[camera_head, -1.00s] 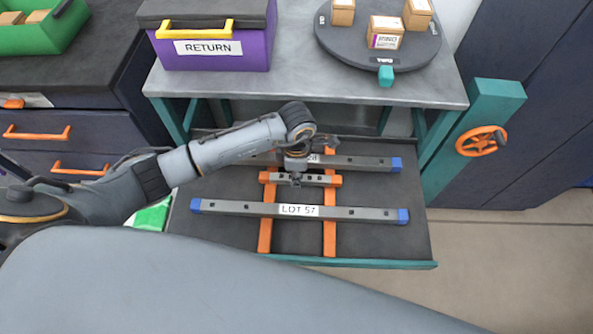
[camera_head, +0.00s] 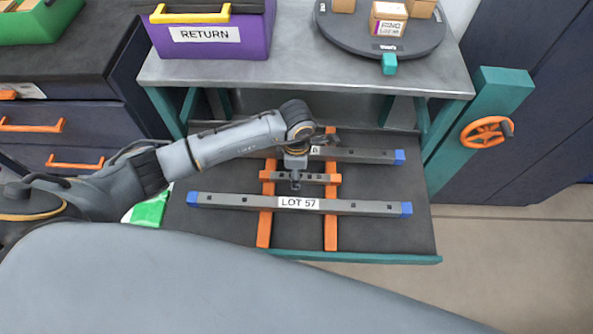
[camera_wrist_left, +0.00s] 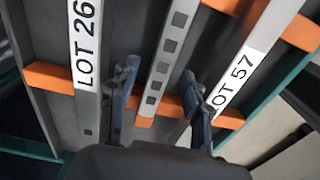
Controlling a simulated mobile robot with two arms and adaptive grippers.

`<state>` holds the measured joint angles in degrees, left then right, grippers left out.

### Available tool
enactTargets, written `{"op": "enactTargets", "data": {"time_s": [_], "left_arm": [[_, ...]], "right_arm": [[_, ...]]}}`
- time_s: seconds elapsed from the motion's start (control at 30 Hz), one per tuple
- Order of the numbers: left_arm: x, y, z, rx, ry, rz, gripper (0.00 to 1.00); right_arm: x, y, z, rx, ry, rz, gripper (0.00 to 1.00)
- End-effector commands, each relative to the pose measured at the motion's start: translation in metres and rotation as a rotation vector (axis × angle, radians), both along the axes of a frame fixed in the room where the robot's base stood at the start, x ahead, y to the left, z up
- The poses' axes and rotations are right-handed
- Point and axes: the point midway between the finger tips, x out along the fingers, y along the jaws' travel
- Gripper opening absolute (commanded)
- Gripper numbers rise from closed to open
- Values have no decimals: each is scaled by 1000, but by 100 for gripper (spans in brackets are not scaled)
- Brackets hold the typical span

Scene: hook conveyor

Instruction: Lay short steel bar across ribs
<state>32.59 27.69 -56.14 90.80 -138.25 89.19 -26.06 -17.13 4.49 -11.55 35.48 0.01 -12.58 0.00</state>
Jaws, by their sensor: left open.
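The short steel bar (camera_head: 314,178) has square holes and orange ends. It lies across the two orange ribs (camera_head: 264,229) (camera_head: 331,232), between two longer blue-capped bars. In the left wrist view the short bar (camera_wrist_left: 168,50) runs between the fingers. My left gripper (camera_head: 296,187) is over the bar's middle and hides part of it. In the wrist view its fingers (camera_wrist_left: 158,80) are apart, one on each side of the bar, with a gap visible on both sides. My right gripper is in neither view.
The near long bar (camera_head: 230,200) reads LOT 57; the far one (camera_head: 365,156) reads LOT 26 in the wrist view. All lie in a dark drawer with a teal front edge (camera_head: 380,259). A grey bench (camera_head: 300,75) above carries a purple RETURN box (camera_head: 250,45) and a turntable (camera_head: 345,40).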

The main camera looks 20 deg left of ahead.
Motion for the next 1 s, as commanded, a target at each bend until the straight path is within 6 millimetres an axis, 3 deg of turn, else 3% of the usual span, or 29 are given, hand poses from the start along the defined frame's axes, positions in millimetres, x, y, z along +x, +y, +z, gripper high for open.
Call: {"op": "enactTargets", "data": {"time_s": [0.17,0.6,0.8,1.0], "left_arm": [[1,0,15,-1,-3,-1,48],[1,0,102,0,-4,-1,48],[1,0,119,0,-2,0,48],[1,0,120,-1,-1,1,48]], "right_arm": [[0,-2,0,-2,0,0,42],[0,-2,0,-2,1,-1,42],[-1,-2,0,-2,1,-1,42],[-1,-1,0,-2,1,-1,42]]}}
